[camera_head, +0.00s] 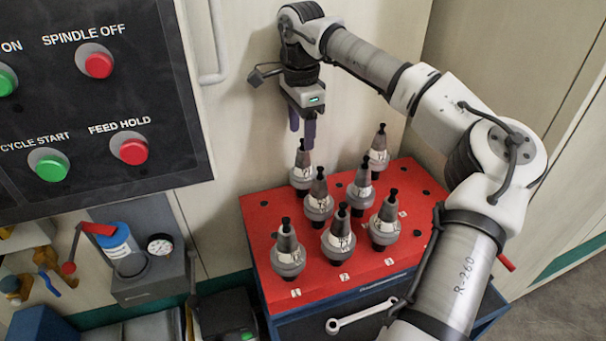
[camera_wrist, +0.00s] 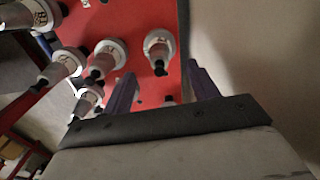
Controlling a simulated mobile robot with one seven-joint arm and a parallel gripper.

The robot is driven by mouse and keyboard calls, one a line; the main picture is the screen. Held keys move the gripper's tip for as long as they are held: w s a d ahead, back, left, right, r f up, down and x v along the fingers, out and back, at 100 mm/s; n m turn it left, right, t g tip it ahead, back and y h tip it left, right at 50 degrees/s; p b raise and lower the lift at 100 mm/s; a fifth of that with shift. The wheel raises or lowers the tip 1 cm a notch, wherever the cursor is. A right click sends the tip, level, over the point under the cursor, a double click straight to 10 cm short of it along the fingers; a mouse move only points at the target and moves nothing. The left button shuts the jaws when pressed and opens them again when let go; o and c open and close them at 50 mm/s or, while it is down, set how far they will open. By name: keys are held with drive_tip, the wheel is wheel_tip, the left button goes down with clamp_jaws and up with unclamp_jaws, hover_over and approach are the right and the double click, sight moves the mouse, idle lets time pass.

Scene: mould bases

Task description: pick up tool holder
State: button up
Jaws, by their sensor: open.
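Several grey cone-shaped tool holders with black tips stand upright on a red-topped rack (camera_head: 265,216). The back-left tool holder (camera_head: 302,165) stands below my gripper (camera_head: 302,133), which is open, empty and points down with dark purple fingers. In the wrist view a tool holder (camera_wrist: 159,48) appears between the two fingers of my gripper (camera_wrist: 161,70), apart from both. Other tool holders are at the back right (camera_head: 378,155), in the middle (camera_head: 319,198) (camera_head: 362,188) and along the front (camera_head: 287,255) (camera_head: 339,240) (camera_head: 385,225).
A control panel (camera_head: 105,110) with red and green buttons is at the left. A pale wall (camera_head: 235,110) stands close behind the rack. A wrench (camera_head: 362,315) lies at the rack's front. A gauge unit (camera_head: 150,270) is left of the rack. Empty holes show in the red top.

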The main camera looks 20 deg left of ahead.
sight(302, 149)
drive_tip(key=shift+d+f+p, duration=0.15)
drive_tip(key=shift+f+p, duration=0.4)
drive_tip(key=shift+f, duration=2.9)
clamp_jaws()
drive_tip(key=shift+r, duration=0.1)
